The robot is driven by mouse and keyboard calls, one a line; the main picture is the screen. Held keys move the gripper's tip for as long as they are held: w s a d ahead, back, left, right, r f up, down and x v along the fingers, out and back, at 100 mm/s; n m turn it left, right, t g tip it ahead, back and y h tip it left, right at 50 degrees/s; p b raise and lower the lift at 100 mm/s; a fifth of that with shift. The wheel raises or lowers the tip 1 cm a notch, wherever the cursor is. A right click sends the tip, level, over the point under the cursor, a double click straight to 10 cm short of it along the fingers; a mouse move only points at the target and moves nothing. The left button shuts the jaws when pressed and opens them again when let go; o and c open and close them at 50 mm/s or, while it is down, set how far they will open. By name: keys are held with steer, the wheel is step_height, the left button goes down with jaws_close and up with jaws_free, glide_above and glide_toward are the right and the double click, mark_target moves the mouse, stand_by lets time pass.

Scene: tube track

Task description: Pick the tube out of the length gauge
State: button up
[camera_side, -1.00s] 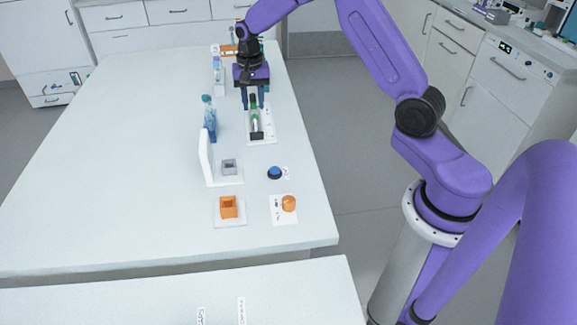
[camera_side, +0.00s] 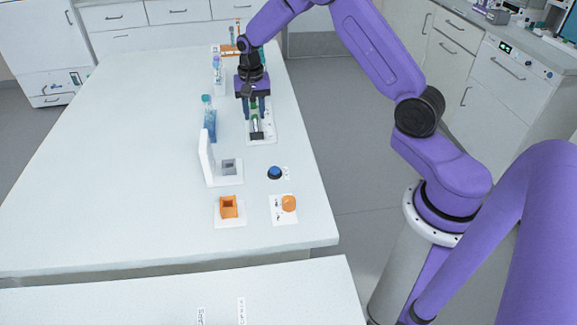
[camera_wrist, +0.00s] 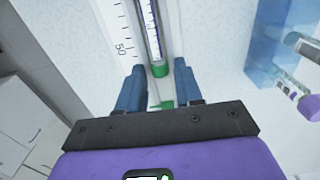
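The length gauge (camera_side: 268,131) is a white plate with a dark channel on the table, below my gripper in the side view. Its white ruler strip (camera_wrist: 120,33) shows the mark 50 in the wrist view. The tube (camera_wrist: 148,25) is clear with a graduated scale and lies along the gauge; a green part (camera_wrist: 160,70) shows at its near end. My gripper (camera_wrist: 159,66) has its two blue fingers spread, one on each side of this green end, with gaps visible. In the side view my gripper (camera_side: 257,112) partly hides the tube.
A blue rack (camera_side: 209,122) with a tube stands to the left. Nearer the camera are a white upright panel (camera_side: 206,157), a grey block (camera_side: 228,167), a blue button (camera_side: 275,172), an orange holder (camera_side: 228,207) and an orange knob (camera_side: 289,203). The table's left is clear.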

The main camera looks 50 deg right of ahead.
jaws_close()
step_height(320, 180, up, 9)
stand_by(1.6)
